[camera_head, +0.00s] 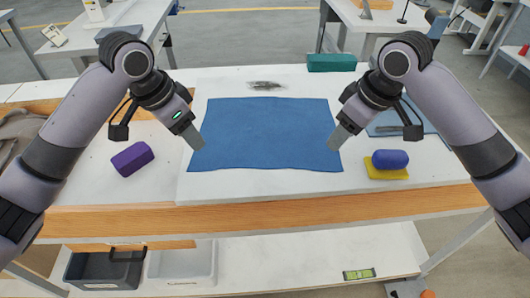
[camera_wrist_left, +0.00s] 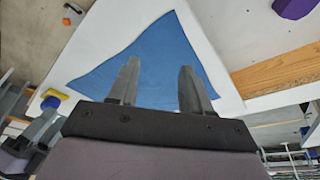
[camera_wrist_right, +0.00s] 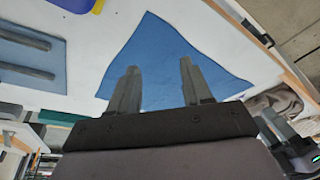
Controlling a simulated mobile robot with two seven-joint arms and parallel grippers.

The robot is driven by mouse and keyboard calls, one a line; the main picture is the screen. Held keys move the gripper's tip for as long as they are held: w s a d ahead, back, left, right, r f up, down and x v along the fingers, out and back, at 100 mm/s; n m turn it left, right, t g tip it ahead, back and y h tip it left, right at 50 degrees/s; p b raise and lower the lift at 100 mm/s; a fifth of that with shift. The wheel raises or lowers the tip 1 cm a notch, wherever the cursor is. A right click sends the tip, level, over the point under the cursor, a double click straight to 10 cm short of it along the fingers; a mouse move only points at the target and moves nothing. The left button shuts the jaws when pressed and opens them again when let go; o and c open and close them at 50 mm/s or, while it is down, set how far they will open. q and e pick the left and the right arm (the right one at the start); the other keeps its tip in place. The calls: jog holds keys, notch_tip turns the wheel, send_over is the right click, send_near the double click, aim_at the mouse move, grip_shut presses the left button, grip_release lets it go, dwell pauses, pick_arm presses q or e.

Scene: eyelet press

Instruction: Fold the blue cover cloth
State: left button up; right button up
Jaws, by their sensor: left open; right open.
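The blue cover cloth (camera_head: 265,135) lies flat and spread out on the white tabletop, roughly rectangular with its wide edge towards me. My left gripper (camera_head: 195,140) hangs over its left edge, and my right gripper (camera_head: 340,138) over its right edge. In the left wrist view the cloth (camera_wrist_left: 150,55) shows behind the open, empty fingers of the left gripper (camera_wrist_left: 158,82). In the right wrist view the cloth (camera_wrist_right: 160,50) shows behind the open, empty fingers of the right gripper (camera_wrist_right: 160,85). I cannot tell whether the fingertips touch the cloth.
A purple block (camera_head: 132,158) lies left of the cloth. A blue rounded object (camera_head: 390,158) sits on a yellow pad (camera_head: 388,172) at the right. A green box (camera_head: 331,62) stands at the back. Bins (camera_head: 182,267) stand on the lower shelf.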

aim_at(200, 166)
pick_arm(q)
notch_tip(200, 166, down, 7)
jog(key=shift+r, duration=0.1)
pick_arm(e)
notch_tip(200, 166, down, 7)
jog(key=shift+r, duration=0.1)
pick_arm(q)
jog(key=shift+f, duration=0.55)
pick_arm(e)
jog(key=shift+f, duration=0.5)
pick_arm(q)
jog(key=shift+f, duration=0.15)
pick_arm(e)
jog(key=shift+f, duration=0.2)
jog(key=shift+r, duration=0.1)
pick_arm(q)
grip_shut()
pick_arm(e)
grip_shut()
